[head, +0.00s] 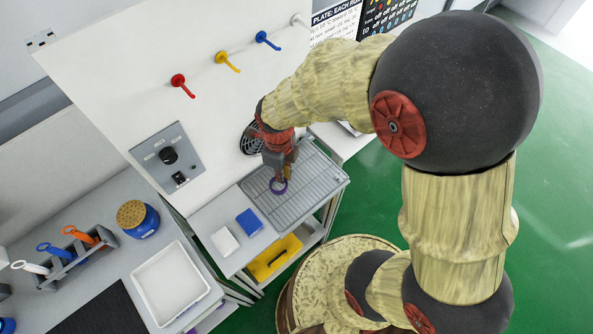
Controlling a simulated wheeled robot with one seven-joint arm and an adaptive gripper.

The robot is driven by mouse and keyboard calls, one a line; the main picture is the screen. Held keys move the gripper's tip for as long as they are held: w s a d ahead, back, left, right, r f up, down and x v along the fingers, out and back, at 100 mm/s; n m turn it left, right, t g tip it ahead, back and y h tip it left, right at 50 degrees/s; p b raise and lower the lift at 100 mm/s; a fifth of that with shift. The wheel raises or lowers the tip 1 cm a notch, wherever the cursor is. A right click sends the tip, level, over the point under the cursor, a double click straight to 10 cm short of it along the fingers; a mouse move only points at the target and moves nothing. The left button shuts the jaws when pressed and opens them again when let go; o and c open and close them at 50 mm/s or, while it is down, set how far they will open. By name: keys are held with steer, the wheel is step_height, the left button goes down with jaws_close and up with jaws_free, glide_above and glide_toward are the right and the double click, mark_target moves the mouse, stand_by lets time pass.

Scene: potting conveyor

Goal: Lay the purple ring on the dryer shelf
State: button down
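My gripper (280,174) is over the grey ribbed shelf (318,178), which I take as the dryer shelf, below a round dark vent. The purple ring (278,192) is at my fingertips, which meet its far rim and look shut on it. The ring appears against the left-middle part of the shelf. I cannot tell whether it touches the shelf or is just above it. The fingers are small and partly hidden by the gripper body.
A white block (225,241) and a blue block (250,222) lie left of the shelf. Coloured pegs, including a red one (179,82), stick out of the back panel. A white tray (170,283) stands at lower left.

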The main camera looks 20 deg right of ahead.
steer(key=w+d+f, duration=0.2)
steer(key=d, duration=0.1)
steer(key=b, duration=0.1)
glide_above(297, 175)
steer(key=f, duration=0.4)
steer(key=shift+s+a+f, duration=0.2)
steer(key=shift+f, duration=0.2)
steer(key=shift+w+d+f+b, duration=0.15)
steer(key=shift+f+b, duration=0.2)
steer(key=shift+f, duration=0.65)
steer(key=shift+w+d+f+b, duration=0.15)
steer(key=shift+f+b, duration=0.2)
steer(key=shift+f, duration=0.65)
steer(key=shift+f, duration=0.15)
steer(key=c, duration=2.1)
jaws_free()
steer(key=shift+o, duration=0.3)
